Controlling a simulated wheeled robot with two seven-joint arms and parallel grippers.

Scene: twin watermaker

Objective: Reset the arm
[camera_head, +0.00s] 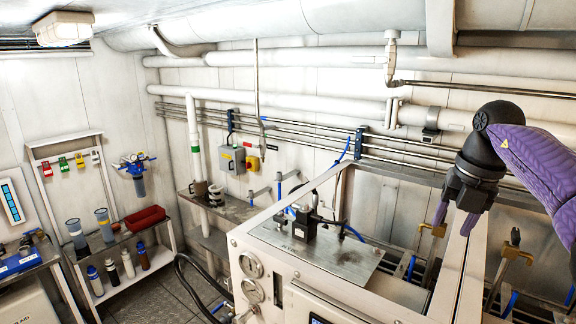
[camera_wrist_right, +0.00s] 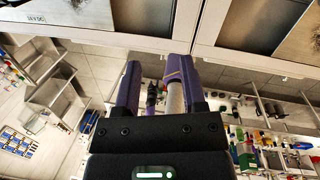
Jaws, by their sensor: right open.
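My right arm, in a purple sleeve, comes in from the right in the head view. Its black gripper (camera_head: 454,222) points down above the white frame of the machine, near a brass-coloured fitting. The two purple fingers are apart. In the right wrist view the gripper (camera_wrist_right: 157,85) also shows its fingers spread, with a thin pale cylindrical part seen between them, near the right finger. I cannot tell whether anything touches the fingers, but nothing appears gripped. My left gripper is in neither view.
The white machine cabinet (camera_head: 262,292) with gauges fills the lower middle. A metal plate (camera_head: 345,262) with a black fitting lies on top. Pipes (camera_head: 300,103) run along the back wall. A shelf with bottles and a red bin (camera_head: 145,219) stands at left.

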